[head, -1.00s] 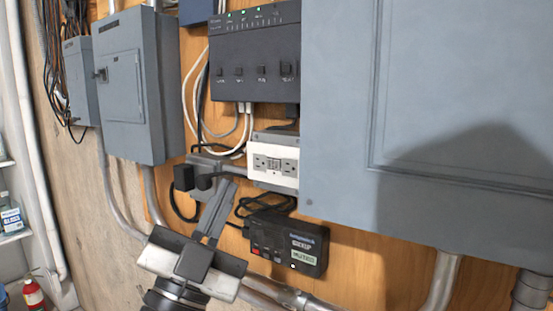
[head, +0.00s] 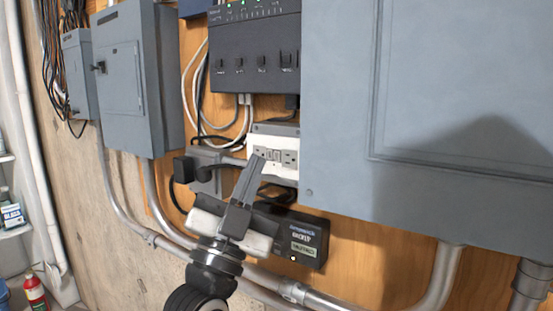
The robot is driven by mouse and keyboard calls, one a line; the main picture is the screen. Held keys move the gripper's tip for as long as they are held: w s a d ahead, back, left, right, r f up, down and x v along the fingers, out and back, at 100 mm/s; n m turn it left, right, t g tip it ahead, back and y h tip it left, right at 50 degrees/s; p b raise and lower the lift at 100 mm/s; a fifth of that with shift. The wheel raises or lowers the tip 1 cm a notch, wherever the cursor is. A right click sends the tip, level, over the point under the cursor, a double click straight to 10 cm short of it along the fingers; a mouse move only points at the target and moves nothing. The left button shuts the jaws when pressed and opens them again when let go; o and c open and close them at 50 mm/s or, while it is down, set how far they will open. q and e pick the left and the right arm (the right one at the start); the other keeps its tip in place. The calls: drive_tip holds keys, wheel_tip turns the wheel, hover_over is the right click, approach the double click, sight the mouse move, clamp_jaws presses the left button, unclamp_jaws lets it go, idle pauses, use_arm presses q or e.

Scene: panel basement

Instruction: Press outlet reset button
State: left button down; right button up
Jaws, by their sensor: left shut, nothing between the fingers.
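The white outlet (head: 288,157) is mounted on the wood panel, below the black switch box and left of the large grey cabinet. Its small centre buttons lie between two sockets; the fingers partly cover its lower left. My left gripper (head: 256,162) comes up from below, its fingers shut and empty, with the tips in front of the outlet's left part. I cannot tell whether the tips touch it. My right gripper is not in view.
A black backup unit (head: 303,243) sits below the outlet, partly behind my gripper. The large grey cabinet (head: 440,110) fills the right. A black switch box (head: 255,60) hangs above. Plugs and cables (head: 185,170) crowd the left side; metal conduit (head: 290,290) runs below.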

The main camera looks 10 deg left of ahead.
sight(277, 156)
use_arm(q)
drive_tip(key=shift+w+d, duration=0.2)
drive_tip(key=shift+w, duration=0.35)
drive_tip(key=shift+w+d, duration=0.2)
drive_tip(key=shift+w, duration=0.35)
idle(1.1)
drive_tip(key=shift+w, duration=0.15)
drive_tip(key=shift+w+d, duration=0.15)
drive_tip(key=shift+w, duration=0.1)
idle(0.4)
